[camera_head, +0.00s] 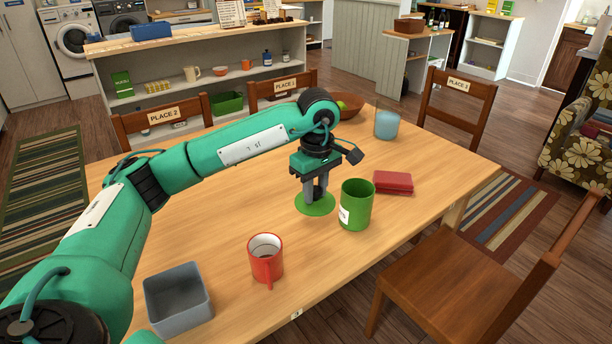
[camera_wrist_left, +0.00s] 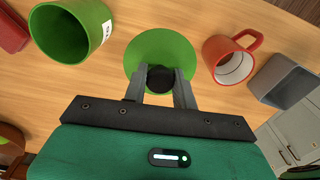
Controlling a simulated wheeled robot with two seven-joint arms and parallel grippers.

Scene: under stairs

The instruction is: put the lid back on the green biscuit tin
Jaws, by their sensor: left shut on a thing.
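The green biscuit tin (camera_head: 357,205) stands upright and open on the table, with a white label on its side. In the left wrist view the tin (camera_wrist_left: 72,32) shows its empty-looking inside at the upper left. The round green lid (camera_head: 314,207) has a dark knob and is just left of the tin, apart from it. My left gripper (camera_head: 315,193) points down over the lid and is shut on its knob. The lid also shows between the fingers in the left wrist view (camera_wrist_left: 162,50). Whether the lid touches the table is hard to tell. My right gripper is not in view.
A red mug (camera_head: 266,257) and a grey square box (camera_head: 178,297) stand near the table's front edge. A red case (camera_head: 393,182) lies right of the tin. A blue cup (camera_head: 387,124) and a bowl (camera_head: 345,107) are farther back. Chairs surround the table.

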